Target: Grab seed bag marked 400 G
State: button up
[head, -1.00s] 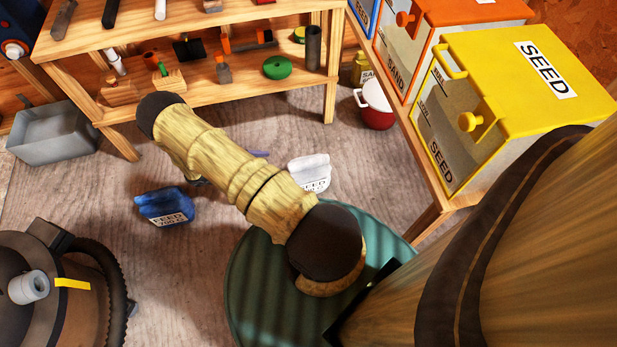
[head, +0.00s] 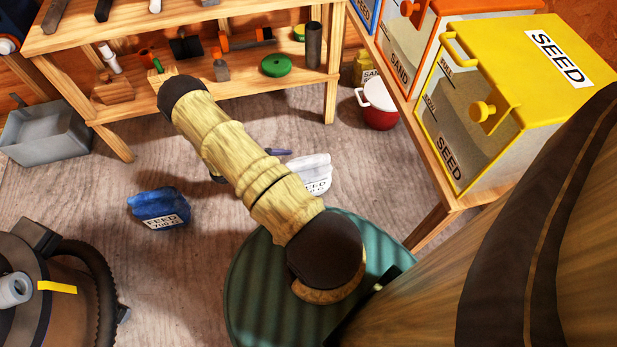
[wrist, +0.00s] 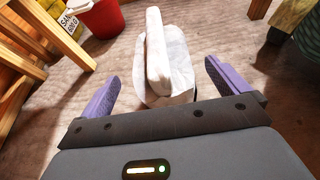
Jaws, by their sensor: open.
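A white bag (head: 316,174) with a SEED label stands on the floor, partly behind my arm in the head view; its weight marking is not clearly readable. In the wrist view the white bag (wrist: 166,60) lies ahead, between and beyond the spread purple fingers. My gripper (wrist: 160,72) is open and holds nothing; a gap shows on each side of the bag. In the head view the gripper is mostly hidden behind the arm, with one purple finger showing beside the bag. A blue bag (head: 158,207) marked FEED 700 G lies to the left.
A red pot (head: 379,108) and a yellow SAND bag (head: 362,70) sit behind, near the bench leg. A wooden bench (head: 215,88) spans the back. Yellow SEED bin (head: 560,95) stands on a right-hand stand. A grey tub (head: 45,135) is far left. Floor between the bags is clear.

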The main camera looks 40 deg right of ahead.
aim_at(299, 167)
jog(key=b+x, duration=0.2)
jog(key=x, duration=0.1)
jog(key=shift+s+d+f, duration=0.1)
jog(key=shift+f, duration=0.1)
jog(key=shift+s+d, duration=0.1)
jog(key=shift+d, duration=0.15)
jog(key=shift+r, duration=0.1)
jog(key=c, duration=1.7)
